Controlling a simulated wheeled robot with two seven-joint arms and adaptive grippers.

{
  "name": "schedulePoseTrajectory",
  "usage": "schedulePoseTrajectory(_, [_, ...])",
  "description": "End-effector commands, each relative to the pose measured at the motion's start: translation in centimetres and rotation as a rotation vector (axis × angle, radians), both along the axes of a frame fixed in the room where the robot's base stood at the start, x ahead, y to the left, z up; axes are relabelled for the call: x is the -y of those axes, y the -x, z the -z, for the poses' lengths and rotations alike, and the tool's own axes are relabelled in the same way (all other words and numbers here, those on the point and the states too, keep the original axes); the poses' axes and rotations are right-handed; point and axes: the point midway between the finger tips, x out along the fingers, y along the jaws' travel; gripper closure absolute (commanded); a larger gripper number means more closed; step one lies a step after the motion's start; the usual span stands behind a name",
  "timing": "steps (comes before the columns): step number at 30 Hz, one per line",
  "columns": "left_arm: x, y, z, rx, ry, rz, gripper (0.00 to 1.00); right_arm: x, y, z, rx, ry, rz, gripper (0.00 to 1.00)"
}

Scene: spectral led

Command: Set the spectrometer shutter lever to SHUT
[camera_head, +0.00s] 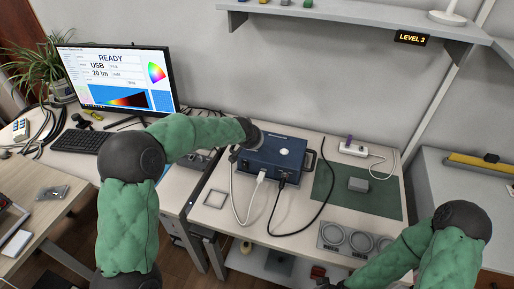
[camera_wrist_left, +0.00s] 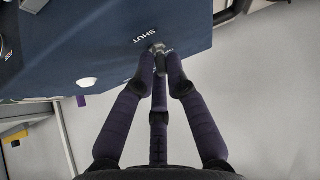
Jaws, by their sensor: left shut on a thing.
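The blue spectrometer box (camera_head: 268,157) stands on the workbench in the head view. Its dark blue face (camera_wrist_left: 100,45) fills the upper left of the left wrist view, with a white SHUT label. The small grey metal shutter lever (camera_wrist_left: 157,47) sits beside that label, partly hidden by my fingertips. My left gripper (camera_wrist_left: 163,60) is shut on the lever, its purple-dark fingers at either side. In the head view my left arm reaches the box's back-left corner, and its fingers are hidden. My right arm is at the lower right, with its gripper not visible.
White and black cables (camera_head: 272,205) run from the box's front across the bench. A green mat (camera_head: 340,197) with a small grey block (camera_head: 358,184) lies to the right. A monitor (camera_head: 115,78) reading READY stands at the left. A wall shelf (camera_head: 360,14) hangs above.

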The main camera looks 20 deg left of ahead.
Motion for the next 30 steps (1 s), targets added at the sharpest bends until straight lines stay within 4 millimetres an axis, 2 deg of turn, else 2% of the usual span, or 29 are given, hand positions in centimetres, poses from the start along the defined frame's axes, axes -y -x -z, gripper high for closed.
schedulePoseTrajectory(1, [-0.1,-0.1,-0.2,0.026,0.001,-0.001,1.0,0.0,0.0,0.7,0.0,0.0,0.0,0.16])
schedulePoseTrajectory(9, [-0.2,0.2,-0.2,0.111,0.004,-0.002,1.0,0.0,0.0,1.6,0.0,0.0,0.0,0.16])
schedulePoseTrajectory(30, [-0.2,0.4,-0.2,0.194,0.007,-0.003,1.0,0.0,0.0,2.1,0.0,0.0,0.0,0.16])
